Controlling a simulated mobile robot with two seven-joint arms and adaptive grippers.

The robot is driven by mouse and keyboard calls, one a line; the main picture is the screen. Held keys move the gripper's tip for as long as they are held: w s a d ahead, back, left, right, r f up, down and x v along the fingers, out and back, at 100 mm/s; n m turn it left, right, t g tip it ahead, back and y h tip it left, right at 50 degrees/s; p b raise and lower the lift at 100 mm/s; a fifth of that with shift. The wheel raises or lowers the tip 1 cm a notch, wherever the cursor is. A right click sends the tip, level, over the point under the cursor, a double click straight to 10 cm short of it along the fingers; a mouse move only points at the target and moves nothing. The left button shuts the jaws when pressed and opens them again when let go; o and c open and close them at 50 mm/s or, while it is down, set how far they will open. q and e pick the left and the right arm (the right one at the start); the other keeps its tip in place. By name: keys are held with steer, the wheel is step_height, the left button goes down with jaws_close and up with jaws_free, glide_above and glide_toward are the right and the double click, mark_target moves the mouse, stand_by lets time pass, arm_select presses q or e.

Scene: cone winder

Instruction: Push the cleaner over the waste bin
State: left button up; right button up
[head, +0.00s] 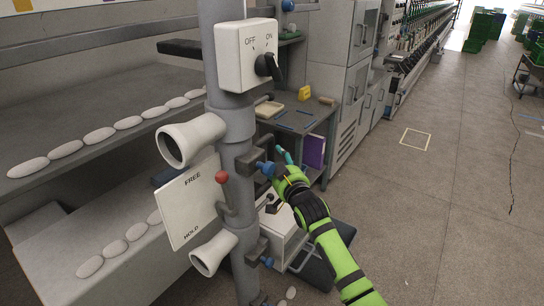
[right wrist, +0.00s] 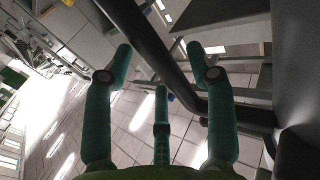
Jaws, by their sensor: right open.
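The cleaner is a grey upright column (head: 237,170) with two pale nozzles, the upper one (head: 190,138) and the lower one (head: 213,252). Its white switch box (head: 240,50) has a black knob near ON. A red-balled lever (head: 222,178) stands level with FREE on the FREE/HOLD plate (head: 188,204). My right gripper (head: 281,159) is open beside the column, near its dark handle. In the right wrist view, the open fingers (right wrist: 158,58) have a dark bar (right wrist: 143,36) crossing between and beyond them; contact is unclear. I cannot identify the waste bin surely. My left gripper is out of view.
Shelves with several pale oval pieces (head: 98,135) are at the left. A dark bench (head: 300,118) with small items stands behind the column. Open floor (head: 430,220) lies to the right.

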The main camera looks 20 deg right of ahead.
steer(key=shift+w+a, duration=0.1)
steer(key=shift+w, duration=0.85)
jaws_close()
